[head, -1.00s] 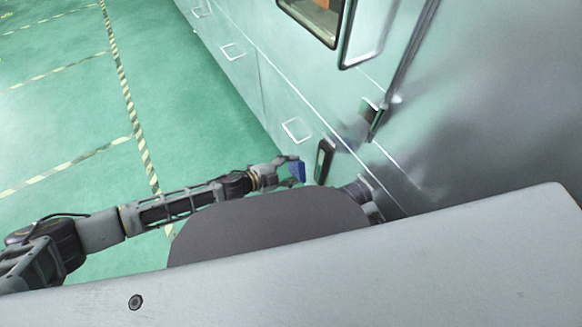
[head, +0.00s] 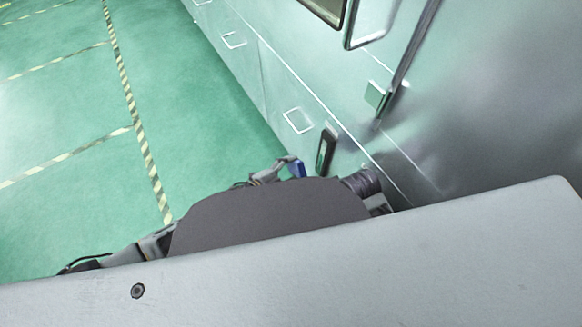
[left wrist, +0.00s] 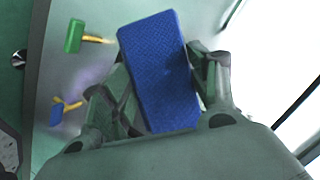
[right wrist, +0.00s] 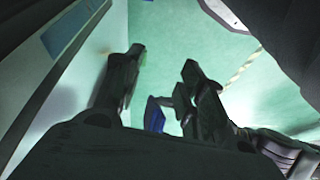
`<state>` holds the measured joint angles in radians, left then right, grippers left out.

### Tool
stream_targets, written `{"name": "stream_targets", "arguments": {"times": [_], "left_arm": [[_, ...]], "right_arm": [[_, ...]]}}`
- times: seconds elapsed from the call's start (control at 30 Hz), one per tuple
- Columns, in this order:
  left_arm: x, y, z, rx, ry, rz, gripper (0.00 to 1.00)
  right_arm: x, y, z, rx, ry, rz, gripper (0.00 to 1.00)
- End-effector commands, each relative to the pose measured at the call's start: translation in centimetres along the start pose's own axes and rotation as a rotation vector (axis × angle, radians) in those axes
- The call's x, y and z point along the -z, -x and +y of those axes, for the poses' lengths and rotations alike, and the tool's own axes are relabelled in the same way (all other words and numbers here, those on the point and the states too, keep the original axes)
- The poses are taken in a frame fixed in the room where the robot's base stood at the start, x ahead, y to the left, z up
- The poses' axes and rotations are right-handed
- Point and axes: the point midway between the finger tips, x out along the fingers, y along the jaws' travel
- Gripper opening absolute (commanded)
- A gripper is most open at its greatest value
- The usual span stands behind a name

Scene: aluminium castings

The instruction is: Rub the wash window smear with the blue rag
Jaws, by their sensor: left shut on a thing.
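The blue rag (left wrist: 160,72) is a flat blue pad held between the fingers of my left gripper (left wrist: 165,85) in the left wrist view. In the head view the rag (head: 298,169) is small beside the left gripper (head: 288,165), near the grey machine's lower front and partly hidden by my own body. My right gripper (right wrist: 163,80) is open in the right wrist view, with the rag (right wrist: 154,115) visible beyond the gap between its fingers. A faint purplish patch (left wrist: 88,85) shows on the grey panel in the left wrist view; I cannot tell whether it is the smear.
A machine wall (head: 270,75) runs along the right, with a dark-framed window (head: 328,10) at the top and a dark handle (head: 326,150). Green (left wrist: 75,36) and blue (left wrist: 66,110) tabs on yellow stems stick out from the panel. Green floor (head: 60,110) on the left is clear.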

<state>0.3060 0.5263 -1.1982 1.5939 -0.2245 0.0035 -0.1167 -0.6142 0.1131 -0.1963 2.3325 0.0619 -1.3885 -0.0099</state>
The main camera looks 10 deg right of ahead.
Motion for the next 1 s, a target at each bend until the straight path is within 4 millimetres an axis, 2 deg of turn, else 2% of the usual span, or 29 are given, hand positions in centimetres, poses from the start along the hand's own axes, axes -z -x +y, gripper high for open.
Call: {"name": "stream_targets", "arguments": {"times": [0.5,1.0], "left_arm": [[-2.1,-0.5,3.2,0.084,0.041,-0.034,0.41],[-2.5,-0.5,3.7,0.102,0.044,-0.041,0.41]], "right_arm": [[0.0,1.1,-0.2,0.005,0.004,0.011,0.40],[0.0,1.4,-0.2,0.006,0.004,0.012,0.40]]}}
